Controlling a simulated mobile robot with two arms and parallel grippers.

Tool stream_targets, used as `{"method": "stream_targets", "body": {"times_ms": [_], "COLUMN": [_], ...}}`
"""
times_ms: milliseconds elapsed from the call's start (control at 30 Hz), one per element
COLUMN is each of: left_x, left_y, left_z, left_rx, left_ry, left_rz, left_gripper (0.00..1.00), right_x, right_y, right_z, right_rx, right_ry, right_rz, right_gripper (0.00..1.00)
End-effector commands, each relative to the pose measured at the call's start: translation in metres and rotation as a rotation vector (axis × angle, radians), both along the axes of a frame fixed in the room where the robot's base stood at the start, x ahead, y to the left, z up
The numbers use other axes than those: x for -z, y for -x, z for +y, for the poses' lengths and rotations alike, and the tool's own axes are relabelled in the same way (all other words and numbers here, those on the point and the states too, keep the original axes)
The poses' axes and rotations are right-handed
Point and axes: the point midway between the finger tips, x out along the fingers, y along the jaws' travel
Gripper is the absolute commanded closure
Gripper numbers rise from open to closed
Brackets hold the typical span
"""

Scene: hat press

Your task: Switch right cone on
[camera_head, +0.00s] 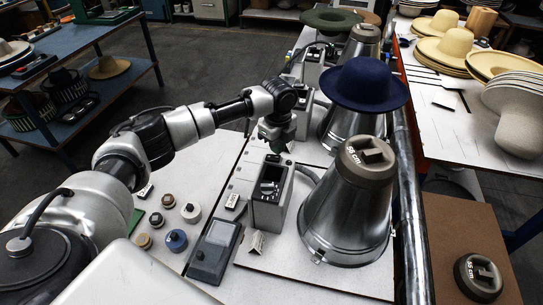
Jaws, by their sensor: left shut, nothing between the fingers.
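My left gripper (278,140) is shut and empty, pointing down over the far end of this box. Whether it touches the box cannot be told, and its fingertips are partly hidden. A second cone (345,126) behind carries a navy blue hat (365,85). My right gripper is not in view.
Several small round knobs (176,240) and a dark grey box (214,250) lie on the table at front left. Straw hats (445,45) fill the table at right. A metal pipe (408,190) runs along the cones' right side.

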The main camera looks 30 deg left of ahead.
Motion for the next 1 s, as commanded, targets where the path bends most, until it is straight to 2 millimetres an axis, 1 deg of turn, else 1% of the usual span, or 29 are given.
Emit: {"method": "stream_targets", "body": {"times_ms": [467,1000], "left_x": [0.0007,0.0089], "left_y": [0.0,0.0], "left_z": [0.0,0.0], "left_rx": [0.0,0.0], "left_ry": [0.0,0.0], "left_rz": [0.0,0.001], "left_gripper": [1.0,1.0], "right_x": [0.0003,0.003], "right_y": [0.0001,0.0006], "right_z": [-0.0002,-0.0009], "right_rx": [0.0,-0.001], "right_ry": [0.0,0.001], "right_rz": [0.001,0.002], "right_gripper": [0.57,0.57]}}
